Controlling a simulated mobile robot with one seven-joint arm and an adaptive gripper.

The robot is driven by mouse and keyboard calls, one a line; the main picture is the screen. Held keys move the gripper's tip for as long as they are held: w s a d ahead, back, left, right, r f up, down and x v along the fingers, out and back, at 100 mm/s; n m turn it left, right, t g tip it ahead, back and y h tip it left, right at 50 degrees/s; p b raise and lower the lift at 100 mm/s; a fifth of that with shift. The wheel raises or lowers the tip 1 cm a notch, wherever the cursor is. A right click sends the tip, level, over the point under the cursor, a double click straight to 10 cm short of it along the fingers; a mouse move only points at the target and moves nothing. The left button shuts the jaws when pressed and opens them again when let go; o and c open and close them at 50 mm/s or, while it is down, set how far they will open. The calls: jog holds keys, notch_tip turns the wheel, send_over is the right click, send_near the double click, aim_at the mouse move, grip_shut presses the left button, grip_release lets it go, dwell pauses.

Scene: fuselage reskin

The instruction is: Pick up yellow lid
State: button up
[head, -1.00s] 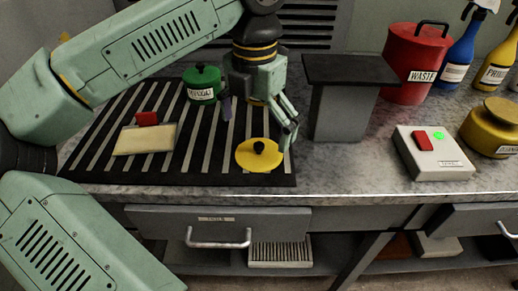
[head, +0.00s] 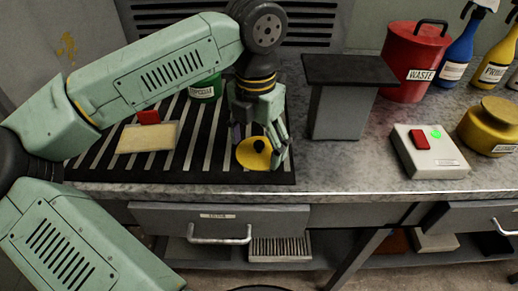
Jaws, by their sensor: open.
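The yellow lid (head: 254,160) is a flat round disc with a black knob. It lies on the black-and-grey striped mat (head: 205,165) near the front right of the mat. My gripper (head: 259,150) points down just above and behind the lid. Its fingers are apart, one to the left of the knob and one to the right. From this view I cannot tell whether a fingertip touches the lid. Nothing is held between the fingers.
A green labelled pot (head: 205,89) stands behind, partly hidden by my arm. A beige block (head: 147,137) and red piece (head: 148,117) lie to the left. A grey stand (head: 340,105), a button box (head: 430,150), a yellow container (head: 492,125) and a red waste bin (head: 414,65) stand to the right.

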grip_shut()
dwell(0.8)
